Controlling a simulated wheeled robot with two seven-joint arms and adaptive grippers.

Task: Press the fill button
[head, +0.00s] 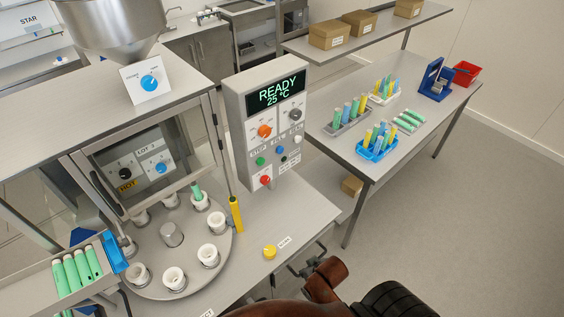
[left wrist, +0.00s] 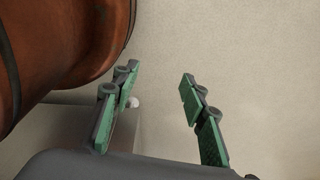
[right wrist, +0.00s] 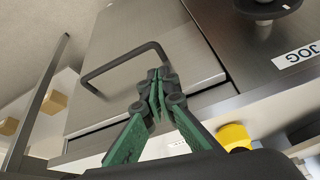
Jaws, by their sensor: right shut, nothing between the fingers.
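A yellow button (head: 269,252) stands on the steel counter near its front edge, beside a small white label I cannot read. It also shows in the right wrist view (right wrist: 233,137). My right gripper (head: 293,268) is shut and empty, just right of the yellow button and apart from it; in the right wrist view its fingertips (right wrist: 156,82) meet in front of a steel panel with a dark handle. My left gripper (left wrist: 160,95) is open and empty over plain floor, outside the head view. A control box (head: 266,125) reads "READY 25 °C" and carries several coloured buttons and knobs.
A round turntable (head: 205,277) with several white cups stands left of the yellow button. A tray (head: 107,280) of green tubes is at the left. A side table (head: 365,182) with tube racks stands right.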

